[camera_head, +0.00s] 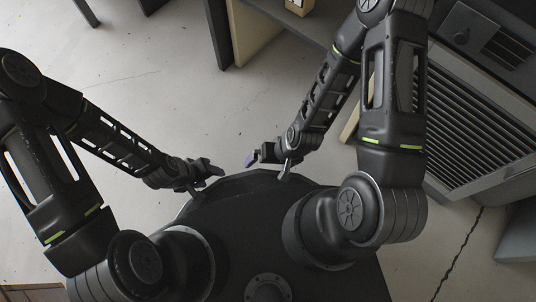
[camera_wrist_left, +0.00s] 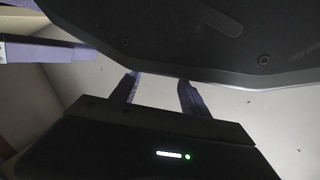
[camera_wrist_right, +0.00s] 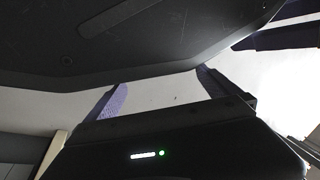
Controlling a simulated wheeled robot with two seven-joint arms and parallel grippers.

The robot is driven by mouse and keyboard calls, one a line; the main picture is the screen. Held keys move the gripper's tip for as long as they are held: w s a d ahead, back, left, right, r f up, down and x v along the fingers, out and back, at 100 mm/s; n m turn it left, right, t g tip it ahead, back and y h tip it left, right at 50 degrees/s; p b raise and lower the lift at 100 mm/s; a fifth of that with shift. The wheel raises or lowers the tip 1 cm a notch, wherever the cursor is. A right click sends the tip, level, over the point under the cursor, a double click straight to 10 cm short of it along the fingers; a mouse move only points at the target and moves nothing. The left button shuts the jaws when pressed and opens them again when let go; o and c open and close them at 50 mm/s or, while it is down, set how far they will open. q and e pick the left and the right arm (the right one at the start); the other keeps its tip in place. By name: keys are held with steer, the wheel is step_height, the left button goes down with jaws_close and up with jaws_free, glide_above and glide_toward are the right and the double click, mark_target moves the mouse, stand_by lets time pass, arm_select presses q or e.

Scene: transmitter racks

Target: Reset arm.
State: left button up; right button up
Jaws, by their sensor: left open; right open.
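My left gripper (camera_head: 207,172) is in front of my body, at the front edge of my own dark base. In the left wrist view its two purple-lined fingers (camera_wrist_left: 158,88) stand apart with nothing between them. My right gripper (camera_head: 265,160) is a short way to the right, also close to the front edge of my base. In the right wrist view its fingers (camera_wrist_right: 160,92) are apart and empty. The two grippers are apart from each other. Both arms are bent, with the forearms angled in toward the middle. No other object is held.
A grey louvred rack panel (camera_head: 470,120) stands at the right, close to my right arm. A dark desk or cabinet edge (camera_head: 290,25) is at the top, with a small yellowish object (camera_head: 299,6) on it. The pale floor (camera_head: 150,60) at the upper left is mostly clear.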

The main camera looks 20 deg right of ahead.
arm_select(q)
steer(key=s+d+r+p, duration=0.1)
steer(key=r+p, duration=1.6)
steer(key=r, duration=0.1)
steer(key=s+r+p, duration=0.2)
steer(key=r+p, duration=1.6)
steer(key=shift+d+g+h, duration=0.3)
steer(key=shift+d+g, duration=0.05)
steer(key=shift+g, duration=0.05)
arm_select(e)
step_height(320, 180, up, 36)
steer(key=s+a, duration=0.1)
steer(key=s, duration=0.2)
steer(key=shift+a+n+g+y, duration=0.3)
steer(key=shift+a+g, duration=0.05)
steer(key=shift+g, duration=0.05)
arm_select(q)
steer(key=shift+f, duration=0.1)
arm_select(e)
steer(key=shift+f, duration=0.1)
